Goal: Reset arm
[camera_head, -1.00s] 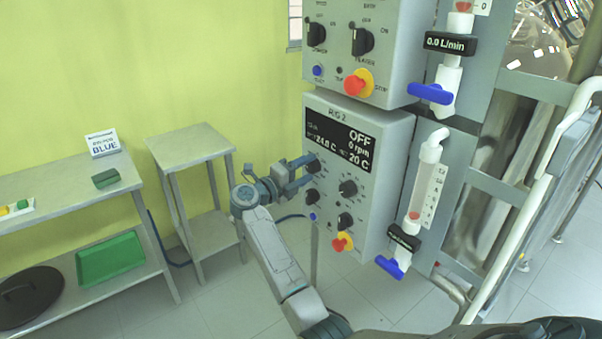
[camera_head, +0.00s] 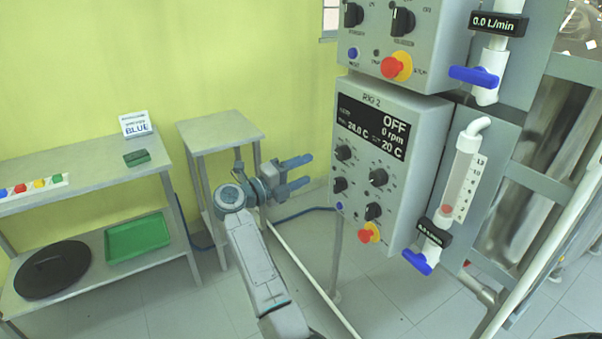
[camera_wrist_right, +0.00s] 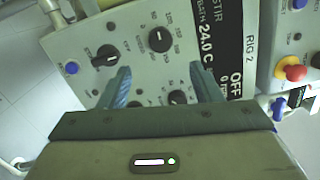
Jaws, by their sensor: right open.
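My right gripper (camera_head: 300,174) is open and empty in the head view. Its two blue-grey fingers point right, toward the RIG 2 control box (camera_head: 398,112), with a gap between fingertips and panel. In the right wrist view the open fingers (camera_wrist_right: 159,84) frame the lower part of the box's panel (camera_wrist_right: 133,68) and its black knobs, with nothing between them. The RIG 2 display (camera_head: 372,128) reads OFF, 0 rpm, 24.0 C and 20 C. My left gripper is not in view.
A small grey side table (camera_head: 222,128) stands left of my right arm. A green tray (camera_head: 138,238) sits below. Blue-handled flow meters (camera_head: 418,262) stand right of the box.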

